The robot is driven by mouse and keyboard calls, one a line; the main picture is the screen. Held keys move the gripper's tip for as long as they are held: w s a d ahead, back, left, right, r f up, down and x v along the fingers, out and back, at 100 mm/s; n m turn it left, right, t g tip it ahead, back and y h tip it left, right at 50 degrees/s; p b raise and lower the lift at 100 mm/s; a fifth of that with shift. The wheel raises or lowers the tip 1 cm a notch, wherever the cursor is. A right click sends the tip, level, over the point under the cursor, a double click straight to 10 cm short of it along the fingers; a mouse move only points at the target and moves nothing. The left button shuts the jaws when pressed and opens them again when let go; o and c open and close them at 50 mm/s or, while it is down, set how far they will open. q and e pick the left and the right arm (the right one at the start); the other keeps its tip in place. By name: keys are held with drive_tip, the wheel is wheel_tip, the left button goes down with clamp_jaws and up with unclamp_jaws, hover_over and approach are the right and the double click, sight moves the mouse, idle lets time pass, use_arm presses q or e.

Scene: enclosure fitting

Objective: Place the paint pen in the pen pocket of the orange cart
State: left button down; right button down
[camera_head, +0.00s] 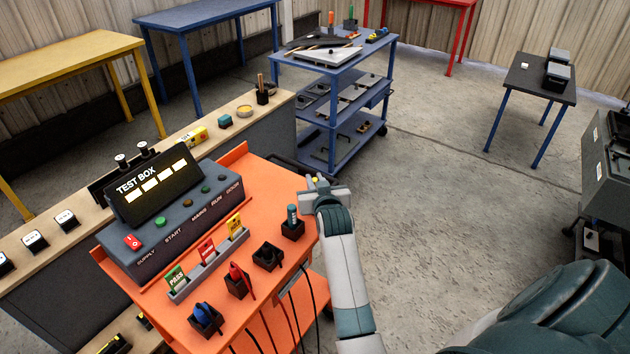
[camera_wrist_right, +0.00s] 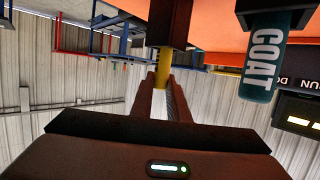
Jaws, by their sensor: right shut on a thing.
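My right gripper (camera_head: 316,184) is over the right corner of the orange cart (camera_head: 244,166), shut on the yellow paint pen. In the right wrist view, upside down, its fingers (camera_wrist_right: 166,92) hold the yellow pen (camera_wrist_right: 165,62). The pen's lower end meets a dark block (camera_wrist_right: 168,22) that looks like a pocket; I cannot tell how deep it sits. In the head view my gripper hides that spot. Beside it, a teal pen marked COAT (camera_wrist_right: 265,58) stands in its own black pocket (camera_head: 292,230). My left gripper is not in view.
The cart carries the test box (camera_head: 160,215), a card rack (camera_head: 210,265), an empty black holder (camera_head: 268,256), and holders with red (camera_head: 237,274) and blue (camera_head: 205,312) tools. A blue shelf cart (camera_head: 334,90) stands behind.

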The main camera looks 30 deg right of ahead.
drive_tip(key=c, duration=1.7)
unclamp_jaws()
drive_tip(key=shift+s+a+r, duration=0.1)
drive_tip(key=shift+s+a, duration=0.05)
drive_tip(key=shift+s, duration=0.2)
drive_tip(key=b+v, duration=0.2)
drive_tip(key=v, duration=0.9)
drive_tip(key=shift+s+r, duration=0.1)
